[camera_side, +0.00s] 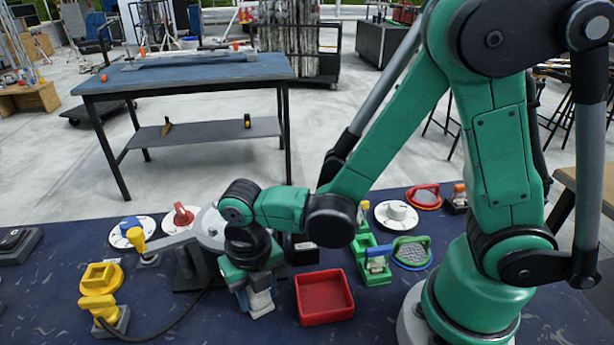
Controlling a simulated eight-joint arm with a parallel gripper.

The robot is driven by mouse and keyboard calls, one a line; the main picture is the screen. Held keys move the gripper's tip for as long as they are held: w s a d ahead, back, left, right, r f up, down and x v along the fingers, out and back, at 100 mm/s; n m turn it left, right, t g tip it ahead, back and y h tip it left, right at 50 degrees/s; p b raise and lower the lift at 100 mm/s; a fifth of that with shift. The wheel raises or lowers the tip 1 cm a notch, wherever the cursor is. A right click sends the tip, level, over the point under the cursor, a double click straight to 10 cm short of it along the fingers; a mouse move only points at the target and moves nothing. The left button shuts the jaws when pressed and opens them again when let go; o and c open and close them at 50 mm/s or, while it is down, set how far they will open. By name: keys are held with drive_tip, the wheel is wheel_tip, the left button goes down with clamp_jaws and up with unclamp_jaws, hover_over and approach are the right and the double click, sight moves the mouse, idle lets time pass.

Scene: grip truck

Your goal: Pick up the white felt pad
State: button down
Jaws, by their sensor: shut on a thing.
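My gripper (258,296) points down over the dark blue table mat, left of the red tray. It is shut on a pale, whitish piece at its fingertips, which looks like the white felt pad (261,302). The fingers and the small picture hide most of its shape. I cannot tell whether the pad touches the mat or hangs just above it.
A red tray (324,297) stands close right of my gripper. Yellow parts (100,279) stand at left, with a black cable nearby. Bare mat (200,325) lies in front.

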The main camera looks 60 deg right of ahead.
drive_tip(key=shift+r, duration=0.15)
wheel_tip(320, 180, up, 20)
idle(0.6)
